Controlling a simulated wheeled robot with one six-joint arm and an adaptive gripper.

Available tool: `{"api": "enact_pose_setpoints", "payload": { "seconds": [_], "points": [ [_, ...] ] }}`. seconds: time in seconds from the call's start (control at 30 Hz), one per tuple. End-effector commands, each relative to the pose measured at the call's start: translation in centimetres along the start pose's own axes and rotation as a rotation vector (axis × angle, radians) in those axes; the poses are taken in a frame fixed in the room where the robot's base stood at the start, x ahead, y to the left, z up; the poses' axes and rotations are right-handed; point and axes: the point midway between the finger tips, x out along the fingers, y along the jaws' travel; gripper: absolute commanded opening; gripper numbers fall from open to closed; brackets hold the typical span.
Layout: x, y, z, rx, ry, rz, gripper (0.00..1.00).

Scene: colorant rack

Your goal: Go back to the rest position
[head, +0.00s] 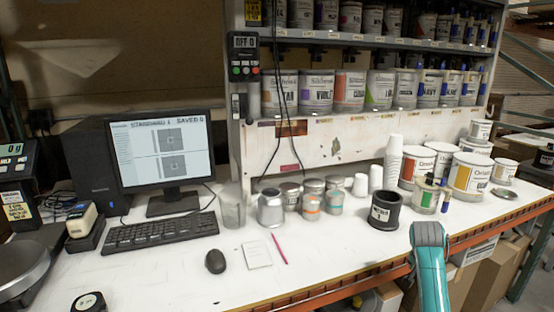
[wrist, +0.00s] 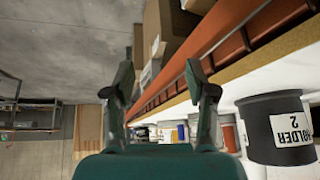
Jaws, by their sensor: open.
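My arm (head: 428,262) shows at the lower right of the head view, in front of the bench edge; the gripper itself cannot be made out there. In the wrist view my gripper (wrist: 160,75) is open, with its two fingers apart and nothing between them. The wrist picture is turned over, with the floor at the top. A dark holder cup (wrist: 278,130) labelled "HOLDER 2" is to the right of the fingers, apart from them. The same dark cup (head: 384,211) stands upright on the bench in the head view.
The white bench (head: 185,265) holds a monitor (head: 162,150), a keyboard (head: 160,230), a mouse (head: 215,261) and several cans. A colorant rack (head: 330,138) stands behind. Its orange front beam (wrist: 185,62) runs close by my fingers. Cardboard boxes (head: 490,275) sit below the edge.

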Motion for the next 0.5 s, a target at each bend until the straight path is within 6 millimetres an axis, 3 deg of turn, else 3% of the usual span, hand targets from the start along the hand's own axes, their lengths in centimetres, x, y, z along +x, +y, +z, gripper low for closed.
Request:
{"api": "enact_pose_setpoints", "payload": {
  "seconds": [0.27,0.5],
  "points": [
    [4.5,0.4,7.4,-0.078,0.04,-0.06,0.56],
    [8.1,1.9,16.7,-0.169,0.101,-0.141,0.56]
  ]
}}
